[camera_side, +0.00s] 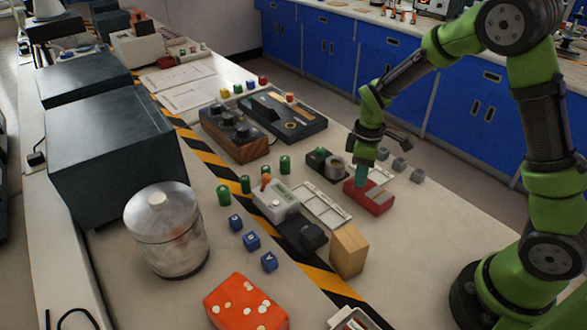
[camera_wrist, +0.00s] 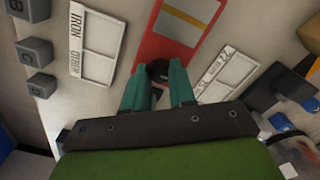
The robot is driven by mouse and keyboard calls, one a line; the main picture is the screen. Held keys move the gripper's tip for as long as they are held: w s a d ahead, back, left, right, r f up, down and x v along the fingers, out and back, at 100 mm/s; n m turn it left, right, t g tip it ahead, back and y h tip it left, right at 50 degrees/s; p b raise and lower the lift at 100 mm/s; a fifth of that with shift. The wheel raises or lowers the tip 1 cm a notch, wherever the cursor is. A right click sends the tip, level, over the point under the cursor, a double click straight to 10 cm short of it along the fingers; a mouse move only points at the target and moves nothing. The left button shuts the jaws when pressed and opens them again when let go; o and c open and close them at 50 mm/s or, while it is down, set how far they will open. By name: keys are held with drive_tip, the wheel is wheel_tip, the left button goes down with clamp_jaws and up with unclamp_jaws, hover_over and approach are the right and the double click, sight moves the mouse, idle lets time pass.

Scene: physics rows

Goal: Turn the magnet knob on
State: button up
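A red box (camera_side: 369,198) with a pale panel on top lies on the bench, below my gripper in the side view. In the wrist view the red box (camera_wrist: 172,45) has a dark round knob (camera_wrist: 157,70) at its near end. No label on it is readable as magnet. My gripper (camera_wrist: 160,82) has two teal fingers spread apart, with the knob showing just ahead of the gap between them. I cannot tell whether the fingers touch it. In the side view my gripper (camera_side: 361,175) points down at the box's far end, where it hides the knob.
Pale labelled trays (camera_wrist: 95,45) (camera_wrist: 225,75) flank the red box. Grey letter blocks (camera_wrist: 35,48) lie left in the wrist view. A black unit with a grey cylinder (camera_side: 328,165), a grey joystick device (camera_side: 275,200) and a wooden block (camera_side: 348,251) stand nearby.

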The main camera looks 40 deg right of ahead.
clamp_jaws()
drive_tip(key=m, duration=0.3)
drive_tip(key=shift+m, duration=0.4)
drive_tip(key=m, duration=0.4)
drive_tip(key=shift+m, duration=0.3)
drive_tip(key=m, duration=0.8)
drive_tip(key=shift+r+m, duration=0.1)
drive_tip(key=shift+m, duration=0.2)
